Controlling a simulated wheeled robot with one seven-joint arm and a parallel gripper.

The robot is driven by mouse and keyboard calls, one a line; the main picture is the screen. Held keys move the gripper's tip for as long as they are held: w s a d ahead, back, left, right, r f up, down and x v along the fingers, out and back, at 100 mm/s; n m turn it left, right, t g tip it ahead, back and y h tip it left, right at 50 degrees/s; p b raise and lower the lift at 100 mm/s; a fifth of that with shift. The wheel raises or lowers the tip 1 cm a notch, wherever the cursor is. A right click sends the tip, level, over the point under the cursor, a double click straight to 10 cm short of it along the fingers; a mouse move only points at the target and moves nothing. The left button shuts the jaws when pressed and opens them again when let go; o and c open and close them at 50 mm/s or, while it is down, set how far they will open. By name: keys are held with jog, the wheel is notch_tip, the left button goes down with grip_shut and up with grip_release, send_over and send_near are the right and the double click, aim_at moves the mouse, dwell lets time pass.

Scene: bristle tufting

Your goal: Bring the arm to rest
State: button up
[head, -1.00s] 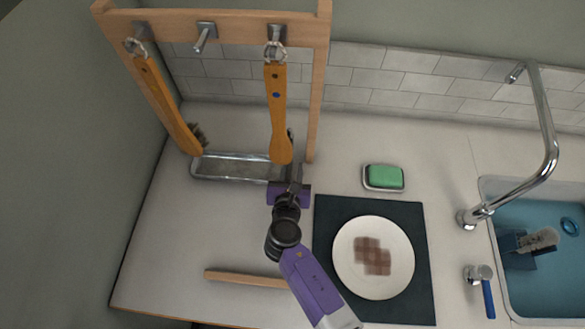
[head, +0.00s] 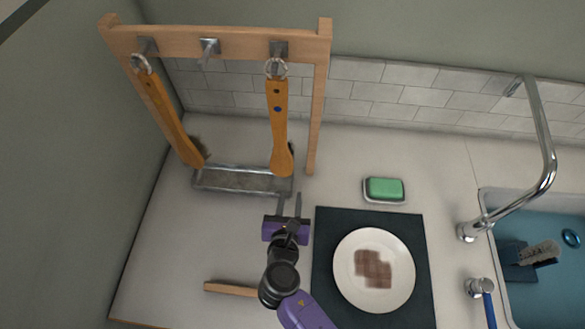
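My gripper (head: 289,204) is in the lower middle of the head view, over the counter in front of the wooden rack. Its two dark fingers are apart with nothing between them, so it is open. One brush with an orange wooden handle (head: 279,125) hangs by its ring from the right hook, just beyond my fingertips and apart from them. Another brush (head: 166,112) hangs from the left hook, its dark bristles partly hidden. The middle hook (head: 209,51) is empty.
A metal tray (head: 239,181) lies under the rack (head: 318,100). A plate (head: 342,266) with a brown stain sits on a dark mat (head: 325,225) at right. A green sponge (head: 384,188), faucet (head: 541,130) and sink (head: 485,200) are further right. A wooden bar (head: 229,289) lies by my arm.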

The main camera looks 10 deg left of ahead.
jog(key=shift+a+m, duration=0.35)
jog(key=shift+m, duration=0.25)
jog(key=a+r+m+y, duration=0.2)
jog(key=a+m, duration=0.1)
jog(key=shift+a+r, duration=0.1)
jog(key=shift+a, duration=0.05)
jog(key=shift+s+a+r+m+y, duration=0.2)
jog(key=shift+s+m+y, duration=0.1)
jog(key=shift+m+y, duration=0.15)
jog(key=shift+s+a+r+m+y, duration=0.2)
jog(key=shift+s+m+y, duration=0.15)
jog(key=shift+m, duration=0.2)
jog(key=s+d+r+m+h+b, duration=0.1)
jog(key=s+d+r+m, duration=0.4)
jog(key=s+d+m, duration=0.4)
jog(key=s+d+r+m+h+b, duration=0.1)
jog(key=s+d+r+m, duration=0.4)
jog(key=s+d+m, duration=0.5)
jog(key=s+d+r+m+t+h+b, duration=0.1)
jog(key=s+d+r+m, duration=0.3)
jog(key=s+d+m, duration=0.6)
jog(key=shift+s+r+m+h, duration=0.3)
jog(key=shift+s+r+m, duration=0.1)
jog(key=shift+s, duration=0.1)
